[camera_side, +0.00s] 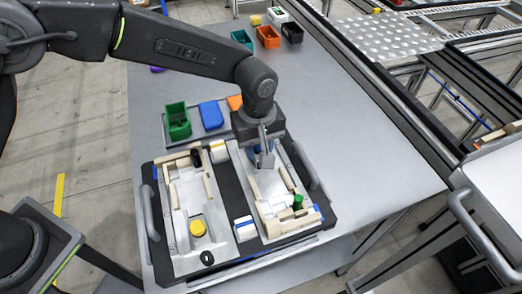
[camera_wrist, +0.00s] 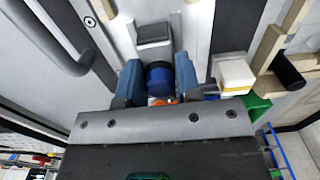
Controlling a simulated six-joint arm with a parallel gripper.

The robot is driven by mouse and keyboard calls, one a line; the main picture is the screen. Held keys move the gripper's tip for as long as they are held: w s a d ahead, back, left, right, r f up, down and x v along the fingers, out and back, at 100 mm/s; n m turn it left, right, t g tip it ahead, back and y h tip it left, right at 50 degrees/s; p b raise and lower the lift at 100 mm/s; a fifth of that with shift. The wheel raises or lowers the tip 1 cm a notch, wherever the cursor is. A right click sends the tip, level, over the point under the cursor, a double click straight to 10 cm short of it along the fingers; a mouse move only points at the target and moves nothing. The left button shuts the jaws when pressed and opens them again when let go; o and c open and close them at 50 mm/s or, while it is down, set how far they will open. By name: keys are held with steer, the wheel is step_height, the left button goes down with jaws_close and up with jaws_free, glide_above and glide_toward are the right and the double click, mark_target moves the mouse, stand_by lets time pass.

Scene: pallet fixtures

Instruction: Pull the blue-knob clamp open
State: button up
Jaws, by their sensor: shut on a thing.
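The blue knob (camera_wrist: 160,77) of the clamp shows in the wrist view between the two blue-grey fingers of my gripper (camera_wrist: 158,82). The fingers are shut on it from both sides. A grey block with a dark top (camera_wrist: 153,34) lies just beyond the knob. In the side view my gripper (camera_side: 263,156) points down at the far end of the right fixture plate (camera_side: 270,190). There the knob is mostly hidden by the fingers, and I cannot tell how far the clamp is open.
The right plate also has a green knob (camera_side: 297,202). The left plate has a yellow knob (camera_side: 198,228) and a black knob (camera_side: 196,157). White-and-yellow blocks (camera_side: 219,151) sit between the plates. Green (camera_side: 178,121) and blue (camera_side: 211,115) bins stand behind. The table's right side is clear.

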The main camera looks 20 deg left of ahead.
steer(key=shift+w+a, duration=0.65)
steer(key=shift+w, duration=0.05)
steer(key=o, duration=0.7)
step_height(320, 180, up, 8)
stand_by(0.7)
stand_by(0.7)
